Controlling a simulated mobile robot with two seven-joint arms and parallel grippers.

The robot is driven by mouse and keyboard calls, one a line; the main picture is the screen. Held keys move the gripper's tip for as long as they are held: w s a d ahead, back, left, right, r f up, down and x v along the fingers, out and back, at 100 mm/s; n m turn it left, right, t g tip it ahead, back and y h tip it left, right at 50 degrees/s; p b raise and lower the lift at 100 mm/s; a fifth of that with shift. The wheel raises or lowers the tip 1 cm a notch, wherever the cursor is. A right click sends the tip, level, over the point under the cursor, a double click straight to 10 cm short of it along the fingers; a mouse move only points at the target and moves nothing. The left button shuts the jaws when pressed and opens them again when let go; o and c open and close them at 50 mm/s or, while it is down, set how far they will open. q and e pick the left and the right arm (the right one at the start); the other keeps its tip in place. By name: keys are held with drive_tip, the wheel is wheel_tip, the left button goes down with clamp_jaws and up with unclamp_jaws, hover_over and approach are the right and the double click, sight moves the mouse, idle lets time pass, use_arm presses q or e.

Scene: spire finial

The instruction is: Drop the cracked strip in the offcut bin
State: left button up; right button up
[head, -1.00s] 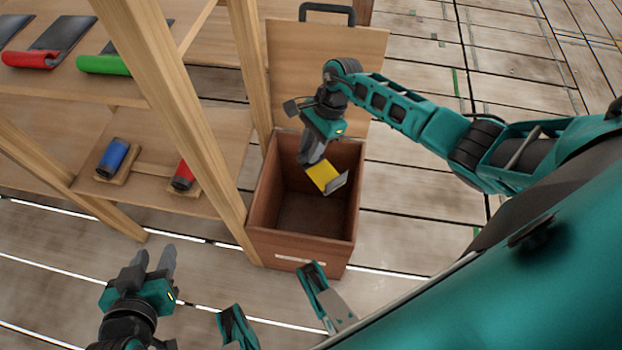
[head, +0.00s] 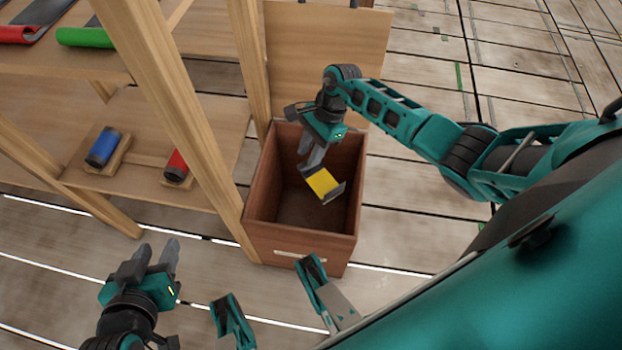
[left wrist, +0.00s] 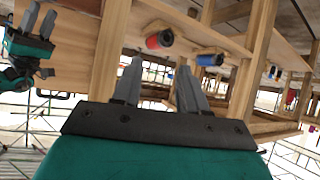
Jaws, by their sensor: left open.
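The strip (head: 323,183), yellow with dark grey ends, is tilted within the mouth of the reddish-brown wooden bin (head: 300,246), just below my right gripper (head: 311,160). The right gripper points down over the bin. Its fingers look spread apart in the left wrist view (left wrist: 38,22), with no strip visible between them. The strip's grey upper end shows just under the fingertips; whether it still touches one is hard to tell. Any crack is too small to see. My left gripper (head: 157,255) is open and empty at the lower left, away from the bin.
A wooden shelf frame stands left of the bin, its post (head: 228,185) close to the bin's wall. It bears a blue roll (head: 104,147), a red roll (head: 177,166) and a green roll (head: 92,38). A wooden panel (head: 335,40) rises behind the bin.

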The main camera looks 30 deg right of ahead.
drive_tip(key=o, duration=0.4)
use_arm(q)
drive_tip(key=shift+a+f, duration=0.1)
drive_tip(key=shift+f, duration=0.05)
drive_tip(key=p, duration=0.1)
drive_tip(key=a+r+p, duration=0.1)
drive_tip(key=p, duration=0.1)
drive_tip(key=shift+s+r+y, duration=0.25)
drive_tip(key=shift+r+y, duration=0.05)
use_arm(e)
drive_tip(key=v, duration=1.3)
drive_tip(key=shift+a, duration=0.1)
